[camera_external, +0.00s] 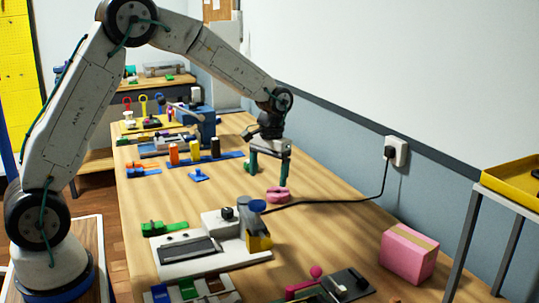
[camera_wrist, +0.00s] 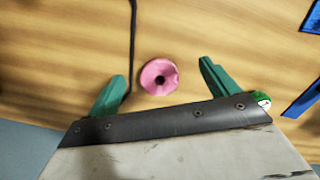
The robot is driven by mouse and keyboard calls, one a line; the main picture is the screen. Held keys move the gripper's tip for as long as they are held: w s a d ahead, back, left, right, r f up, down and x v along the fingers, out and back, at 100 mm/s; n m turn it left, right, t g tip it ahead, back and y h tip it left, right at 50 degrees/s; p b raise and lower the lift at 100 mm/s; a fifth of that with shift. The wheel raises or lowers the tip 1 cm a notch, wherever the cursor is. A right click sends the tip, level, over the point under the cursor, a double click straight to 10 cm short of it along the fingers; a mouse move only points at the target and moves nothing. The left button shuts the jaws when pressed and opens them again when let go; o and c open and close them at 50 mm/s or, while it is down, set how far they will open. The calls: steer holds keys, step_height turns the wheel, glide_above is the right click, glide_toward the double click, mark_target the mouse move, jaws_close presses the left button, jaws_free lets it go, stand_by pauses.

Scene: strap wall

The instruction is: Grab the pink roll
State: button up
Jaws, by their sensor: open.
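My gripper (camera_external: 268,177) is open and empty, with two green fingers pointing down. In the external view it is over the roll, with the right finger close behind or beside it. In the wrist view my gripper (camera_wrist: 163,80) has one finger on each side of the roll, with gaps to both.
A black cable (camera_external: 345,201) runs over the table to a wall socket (camera_external: 397,150); it passes between the roll and one finger in the wrist view (camera_wrist: 132,45). A white device (camera_external: 200,247) and a pink box (camera_external: 407,253) stand nearer the camera. Blue strips (camera_wrist: 303,98) lie at one side.

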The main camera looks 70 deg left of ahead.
mark_target(278, 191)
steer(key=w, duration=0.1)
steer(key=w+r, duration=0.1)
steer(key=w, duration=0.1)
steer(key=shift+a+r+n+t, duration=0.2)
steer(key=shift+a+n+t, duration=0.1)
steer(key=shift+a+t, duration=0.1)
steer(key=shift+w, duration=0.15)
step_height(278, 191, down, 8)
steer(key=shift+w+a+r, duration=0.1)
steer(key=shift+w+r, duration=0.05)
steer(key=shift+r, duration=0.1)
steer(key=c, duration=1.1)
